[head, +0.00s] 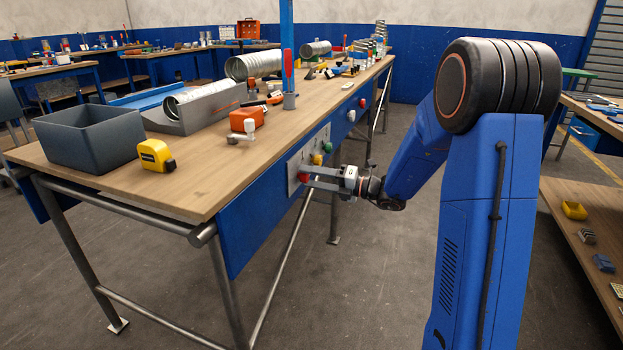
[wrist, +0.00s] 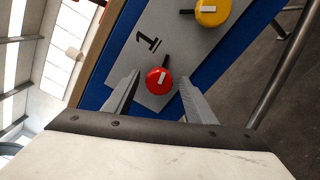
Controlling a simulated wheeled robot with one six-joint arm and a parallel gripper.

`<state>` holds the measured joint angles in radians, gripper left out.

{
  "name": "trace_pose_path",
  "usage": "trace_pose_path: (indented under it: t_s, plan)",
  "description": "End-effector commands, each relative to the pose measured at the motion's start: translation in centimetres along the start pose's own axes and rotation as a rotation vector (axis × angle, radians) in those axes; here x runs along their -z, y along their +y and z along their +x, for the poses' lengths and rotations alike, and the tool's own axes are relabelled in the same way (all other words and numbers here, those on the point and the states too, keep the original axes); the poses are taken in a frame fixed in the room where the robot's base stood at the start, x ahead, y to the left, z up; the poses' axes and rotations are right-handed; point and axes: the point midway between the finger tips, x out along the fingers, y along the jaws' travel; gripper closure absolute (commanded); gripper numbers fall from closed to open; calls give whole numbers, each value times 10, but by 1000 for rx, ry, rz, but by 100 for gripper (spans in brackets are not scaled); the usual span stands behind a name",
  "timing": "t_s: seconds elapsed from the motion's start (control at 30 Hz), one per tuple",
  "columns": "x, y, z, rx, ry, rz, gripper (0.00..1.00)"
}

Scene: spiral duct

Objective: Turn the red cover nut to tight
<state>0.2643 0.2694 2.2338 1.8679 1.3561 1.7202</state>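The red cover nut (wrist: 153,84) is a round red knob with a white bar on its face. It sits on a grey plate (wrist: 196,62) near a printed "1", and a short dark bar shows at its upper edge. In the head view the red nut (head: 303,178) is the nearest knob on the bench's front panel. My gripper (wrist: 160,84) is open, with one finger on each side of the nut; gaps show between nut and fingers in the wrist view. In the head view my gripper (head: 312,179) is at the panel, and its fingers partly cover the nut.
A yellow knob (wrist: 212,12) is beside the red one on the plate; a green knob (head: 328,147) is farther along. The wooden bench (head: 195,192) holds a grey bin (head: 93,150), a yellow tape measure (head: 155,155) and metal ducts (head: 254,66). Floor in front is clear.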

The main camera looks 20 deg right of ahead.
Motion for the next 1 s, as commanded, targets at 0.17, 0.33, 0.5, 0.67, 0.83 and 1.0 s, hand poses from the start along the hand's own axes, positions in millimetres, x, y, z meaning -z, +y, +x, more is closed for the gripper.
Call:
trace_pose_path:
  t_s: [0.17, 0.33, 0.5, 0.67, 0.83, 1.0]
  plan:
    - [0, 0, -3, 0, 0, -1, 49]
    - [-1, 0, -20, 1, -3, 0, 49]
    - [-1, -1, -50, 2, -4, 0, 49]
    - [-1, 0, -77, 2, -3, 0, 49]
    - [-1, 0, -106, 2, -4, 0, 49]
    - [-1, -1, -133, 2, -3, 0, 49]
